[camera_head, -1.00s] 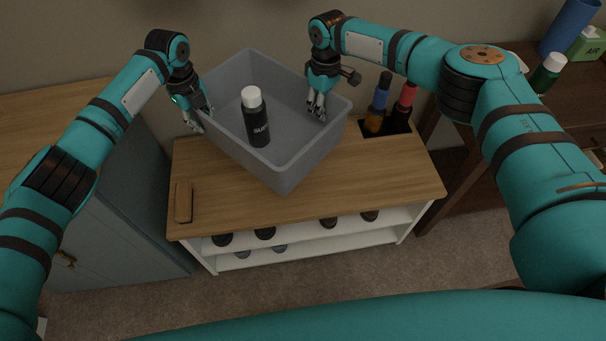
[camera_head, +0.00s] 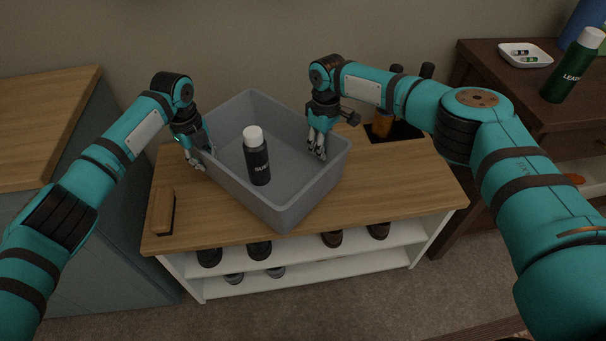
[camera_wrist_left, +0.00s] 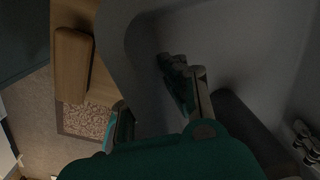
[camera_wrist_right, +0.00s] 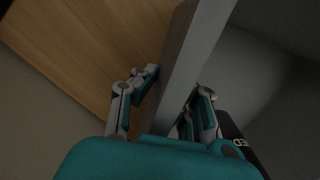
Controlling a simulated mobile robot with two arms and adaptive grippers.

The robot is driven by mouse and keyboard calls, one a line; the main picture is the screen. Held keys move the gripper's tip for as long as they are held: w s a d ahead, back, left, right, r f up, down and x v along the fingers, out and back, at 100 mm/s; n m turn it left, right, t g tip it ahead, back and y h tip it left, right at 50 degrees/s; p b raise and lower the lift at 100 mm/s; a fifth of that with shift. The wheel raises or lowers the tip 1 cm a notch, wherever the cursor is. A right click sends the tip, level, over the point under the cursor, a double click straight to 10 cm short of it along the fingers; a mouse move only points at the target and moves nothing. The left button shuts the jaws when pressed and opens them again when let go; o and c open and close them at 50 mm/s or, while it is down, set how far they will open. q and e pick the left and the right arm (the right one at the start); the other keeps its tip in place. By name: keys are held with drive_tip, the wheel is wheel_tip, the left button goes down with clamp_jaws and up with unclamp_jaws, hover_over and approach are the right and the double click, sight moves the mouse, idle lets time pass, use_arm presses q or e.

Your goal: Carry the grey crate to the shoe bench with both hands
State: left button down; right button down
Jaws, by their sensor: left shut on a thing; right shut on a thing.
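The grey crate (camera_head: 285,216) is over the wooden top of the shoe bench (camera_head: 390,190), turned cornerwise. I cannot tell whether its base touches the top. A black bottle with a white cap (camera_head: 258,165) stands inside it. My left gripper (camera_head: 198,160) is shut on the crate's left wall; the left wrist view shows its fingers (camera_wrist_left: 155,110) astride the grey wall. My right gripper (camera_head: 318,148) is shut on the crate's right wall; in the right wrist view its fingers (camera_wrist_right: 170,105) lie on both sides of the wall (camera_wrist_right: 185,75).
A brown block or brush (camera_head: 161,211) lies at the bench's left end. Shoes (camera_head: 260,249) fill the shelves below. A blue-grey cabinet (camera_head: 105,240) stands left, a dark desk (camera_head: 490,95) right.

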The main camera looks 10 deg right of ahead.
sight(207, 172)
use_arm(q)
drive_tip(key=shift+a+f, duration=0.1)
drive_tip(key=shift+a, duration=0.05)
use_arm(e)
drive_tip(key=shift+d+f, duration=0.1)
drive_tip(key=shift+d, duration=0.05)
